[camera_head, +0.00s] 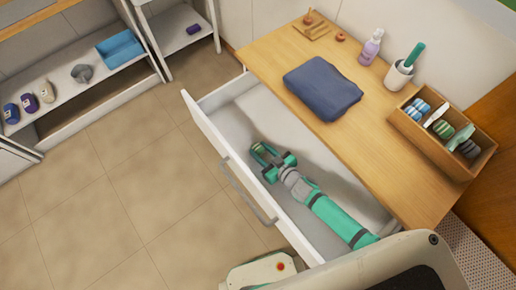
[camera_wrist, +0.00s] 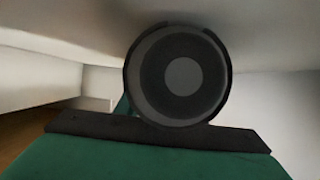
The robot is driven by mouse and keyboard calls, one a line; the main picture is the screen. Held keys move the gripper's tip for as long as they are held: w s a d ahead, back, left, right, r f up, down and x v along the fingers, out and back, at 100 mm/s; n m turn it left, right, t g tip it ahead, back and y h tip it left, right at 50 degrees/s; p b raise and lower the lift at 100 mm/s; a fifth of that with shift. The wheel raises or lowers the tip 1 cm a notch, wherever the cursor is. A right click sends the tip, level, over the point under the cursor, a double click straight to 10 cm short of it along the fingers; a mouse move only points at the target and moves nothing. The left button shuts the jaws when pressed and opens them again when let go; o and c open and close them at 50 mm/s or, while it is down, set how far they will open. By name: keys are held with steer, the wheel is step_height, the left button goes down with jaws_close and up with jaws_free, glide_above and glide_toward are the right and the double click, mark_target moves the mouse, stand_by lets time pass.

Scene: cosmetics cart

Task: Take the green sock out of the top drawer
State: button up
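The top drawer (camera_head: 246,186) of the wooden-topped cabinet is pulled out, with its pale inside showing. My green and grey arm reaches down into it from the lower right. My gripper (camera_head: 262,151) is low inside the drawer near its front wall. A small green striped thing, seemingly the green sock (camera_head: 261,148), shows at the fingertips, partly covered by them. I cannot tell whether the fingers are closed on it or only around it. The wrist view shows a dark round part and a green part, with pale drawer surfaces around; neither sock nor fingertips are visible there.
The tabletop (camera_head: 365,145) overhangs the drawer's back part. On it are a folded blue cloth (camera_head: 322,88), a lotion bottle (camera_head: 371,47), a white cup (camera_head: 399,75) and a wooden box (camera_head: 437,150) of rolled striped items. The drawer handle (camera_head: 245,192) faces open floor. Shelves (camera_head: 85,85) stand left.

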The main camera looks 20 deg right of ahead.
steer(key=shift+c, duration=1.3)
steer(key=shift+r, duration=0.15)
